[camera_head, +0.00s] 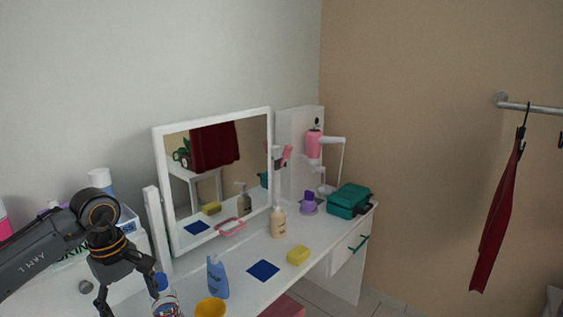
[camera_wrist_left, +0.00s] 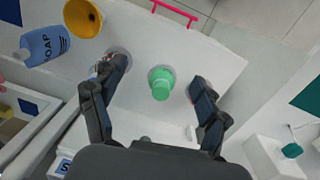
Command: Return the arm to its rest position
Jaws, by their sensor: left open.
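My left arm (camera_head: 45,250) comes in from the left over the near end of the white table. Its gripper (camera_head: 129,293) points down with the fingers apart and nothing between them in the head view. In the left wrist view the open fingers (camera_wrist_left: 160,75) spread on either side of a green-capped bottle (camera_wrist_left: 161,84), seen from above. I cannot tell how far below the fingertips it is. A round, pale object is partly hidden behind the left finger in that view. My right arm and gripper are not in view.
A blue soap bottle (camera_head: 217,278), a yellow cup (camera_head: 210,308) and a white-and-blue bottle (camera_head: 164,298) stand close to the gripper. A mirror (camera_head: 161,190), pump bottle (camera_head: 278,222), yellow sponge (camera_head: 298,255) and teal case (camera_head: 348,201) are farther along. A red garment (camera_head: 497,220) hangs at right.

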